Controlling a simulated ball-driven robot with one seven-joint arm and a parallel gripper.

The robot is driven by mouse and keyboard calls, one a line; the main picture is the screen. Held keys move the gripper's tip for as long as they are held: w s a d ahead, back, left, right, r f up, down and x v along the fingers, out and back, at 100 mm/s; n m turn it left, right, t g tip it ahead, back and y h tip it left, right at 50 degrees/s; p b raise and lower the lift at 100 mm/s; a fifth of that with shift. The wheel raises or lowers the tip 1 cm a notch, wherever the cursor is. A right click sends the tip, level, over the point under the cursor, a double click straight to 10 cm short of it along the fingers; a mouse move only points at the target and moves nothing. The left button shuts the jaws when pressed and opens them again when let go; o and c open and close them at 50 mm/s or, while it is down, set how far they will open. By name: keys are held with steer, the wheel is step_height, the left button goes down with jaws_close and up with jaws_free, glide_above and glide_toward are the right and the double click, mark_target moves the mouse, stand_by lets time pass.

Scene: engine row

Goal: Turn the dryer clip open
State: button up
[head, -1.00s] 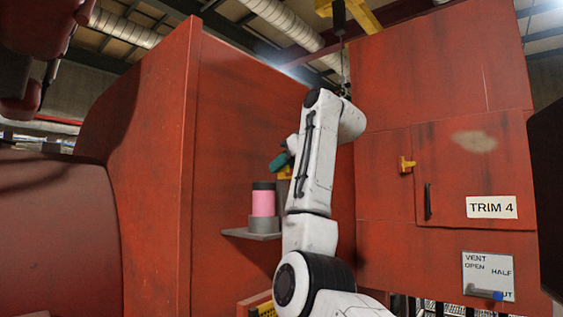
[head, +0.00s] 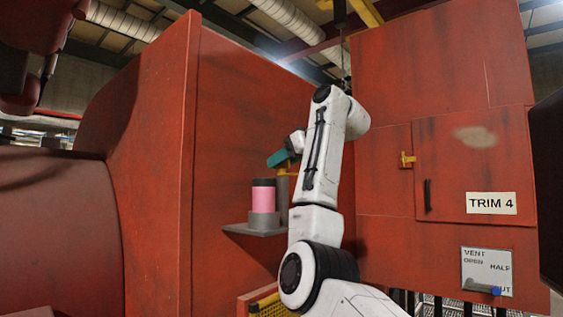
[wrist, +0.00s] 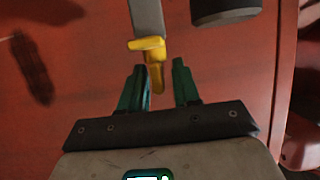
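The yellow clip (wrist: 155,62) sits at the end of a grey bar (wrist: 147,18) in the wrist view, with one arm to the left and one towards me. My gripper (wrist: 162,82) is open, its two green fingers on either side of the clip's near arm, which I cannot tell to be touched. In the head view the clip (head: 288,173) shows in part beside a grey post (head: 282,192), just below my gripper (head: 277,158). A pink cylinder with a dark top (head: 264,195) stands left of the post.
The pink cylinder stands on a small grey shelf (head: 250,230) on the red wall. Right is a red panel with a TRIM 4 door, a yellow latch (head: 407,160) and a vent lever (head: 482,287).

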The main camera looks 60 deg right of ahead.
steer(key=shift+b+v, duration=4.35)
steer(key=shift+v, duration=1.05)
steer(key=shift+f, duration=0.15)
